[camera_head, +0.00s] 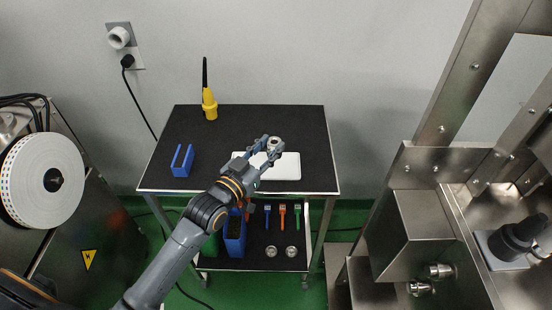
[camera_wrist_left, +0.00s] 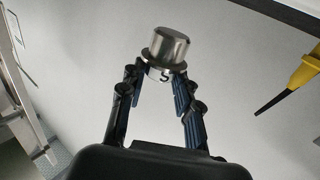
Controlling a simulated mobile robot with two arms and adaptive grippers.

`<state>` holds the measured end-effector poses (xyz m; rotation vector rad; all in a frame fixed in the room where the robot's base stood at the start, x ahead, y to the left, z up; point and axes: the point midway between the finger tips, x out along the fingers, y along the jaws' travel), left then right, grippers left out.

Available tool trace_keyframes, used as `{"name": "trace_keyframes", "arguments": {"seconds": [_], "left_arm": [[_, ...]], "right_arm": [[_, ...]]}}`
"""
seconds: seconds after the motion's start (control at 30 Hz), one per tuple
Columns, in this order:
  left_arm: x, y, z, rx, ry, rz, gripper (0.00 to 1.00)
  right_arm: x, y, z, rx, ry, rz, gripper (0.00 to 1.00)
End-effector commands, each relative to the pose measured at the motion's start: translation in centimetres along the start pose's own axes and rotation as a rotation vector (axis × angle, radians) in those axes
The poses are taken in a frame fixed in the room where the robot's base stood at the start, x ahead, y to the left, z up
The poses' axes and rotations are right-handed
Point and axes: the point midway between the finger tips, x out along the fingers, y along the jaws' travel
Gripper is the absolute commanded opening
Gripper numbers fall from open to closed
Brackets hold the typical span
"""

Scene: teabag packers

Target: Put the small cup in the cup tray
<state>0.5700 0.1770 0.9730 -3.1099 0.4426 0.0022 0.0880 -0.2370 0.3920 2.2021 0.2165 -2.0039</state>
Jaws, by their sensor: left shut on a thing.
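The small metal cup (camera_head: 274,144) is held between the fingertips of my left gripper (camera_head: 265,146), over the white cup tray (camera_head: 284,172) on the cart's black top. In the left wrist view the cup (camera_wrist_left: 167,50) is silver with a wider rim, and my left gripper's fingers (camera_wrist_left: 160,82) close on it from both sides. The gripper and arm hide part of the tray's left side. I cannot tell the exact height of the cup above the tray. My right gripper is not in view.
A blue holder (camera_head: 182,161) and a yellow tool (camera_head: 209,104) stand on the cart top (camera_head: 240,121). The lower shelf holds brushes (camera_head: 282,216), two metal cups (camera_head: 291,251) and a blue bin (camera_head: 235,238). Steel machinery (camera_head: 420,235) stands at the right. A white reel (camera_head: 42,180) is at the left.

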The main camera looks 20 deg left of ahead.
Motion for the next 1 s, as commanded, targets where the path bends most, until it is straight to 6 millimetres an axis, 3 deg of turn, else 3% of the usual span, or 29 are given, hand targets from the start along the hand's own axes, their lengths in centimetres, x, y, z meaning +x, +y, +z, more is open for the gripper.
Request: {"name": "trace_keyframes", "arguments": {"seconds": [0.2,0.37,0.6,1.0], "left_arm": [[2.4,0.1,2.9,0.0,0.002,0.0,0.0],[3.1,0.2,3.7,0.0,0.001,0.0,0.0],[3.3,0.2,6.7,0.001,0.001,0.0,0.0],[3.3,0.2,7.4,0.001,0.002,0.0,0.0]], "right_arm": [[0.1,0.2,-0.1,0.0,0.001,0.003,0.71],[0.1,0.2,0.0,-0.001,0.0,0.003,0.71],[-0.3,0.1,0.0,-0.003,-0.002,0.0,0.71],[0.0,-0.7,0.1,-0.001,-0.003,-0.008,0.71]]}}
